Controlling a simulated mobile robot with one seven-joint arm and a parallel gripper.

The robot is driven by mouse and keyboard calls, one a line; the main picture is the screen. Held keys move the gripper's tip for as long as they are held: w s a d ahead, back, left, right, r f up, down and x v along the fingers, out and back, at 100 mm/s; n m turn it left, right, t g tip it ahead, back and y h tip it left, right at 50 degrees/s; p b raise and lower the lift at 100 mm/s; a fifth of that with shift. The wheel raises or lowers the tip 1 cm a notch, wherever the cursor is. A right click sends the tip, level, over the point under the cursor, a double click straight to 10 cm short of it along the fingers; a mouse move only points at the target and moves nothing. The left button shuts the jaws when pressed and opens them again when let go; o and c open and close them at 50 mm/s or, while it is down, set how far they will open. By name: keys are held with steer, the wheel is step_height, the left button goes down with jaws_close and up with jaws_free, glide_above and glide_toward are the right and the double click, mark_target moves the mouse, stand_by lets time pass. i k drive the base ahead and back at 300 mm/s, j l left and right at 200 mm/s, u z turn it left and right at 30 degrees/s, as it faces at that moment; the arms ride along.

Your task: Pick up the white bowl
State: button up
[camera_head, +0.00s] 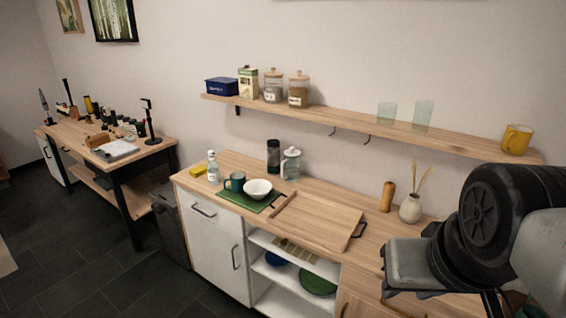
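The white bowl (257,189) stands upright on a green mat (238,202) on the wooden counter, left of centre. A dark teal mug (235,181) stands close to its left. My arm enters at the right edge, with a grey block (408,263) at its front end over the counter's right part. This end of my arm is well to the right of the bowl and apart from it. My gripper's fingers cannot be made out, so its opening does not show. The bowl is in plain view.
A wooden tray (318,221) with dark handles lies right of the bowl. A soap bottle (213,168), a glass jar (291,164) and a dark canister (273,156) stand around. A vase (410,209) stands near my arm. A wall shelf (355,123) runs above the counter.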

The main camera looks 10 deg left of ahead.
mark_target(257, 189)
steer(key=u, duration=0.65)
steer(key=i+j+z, duration=0.1)
steer(key=z, duration=0.35)
steer(key=i+j+z, duration=0.15)
steer(key=z, duration=0.35)
steer(key=j+z, duration=0.25)
steer(key=z, duration=0.2)
steer(key=i+j+z, duration=0.1)
steer(key=j+z, duration=0.15)
steer(key=j, duration=0.3)
steer(key=j+z, duration=0.25)
steer(key=j, duration=0.3)
steer(key=j+z, duration=0.25)
steer(key=j, duration=0.9)
steer(key=k+j, duration=0.1)
steer(key=j, duration=2.1)
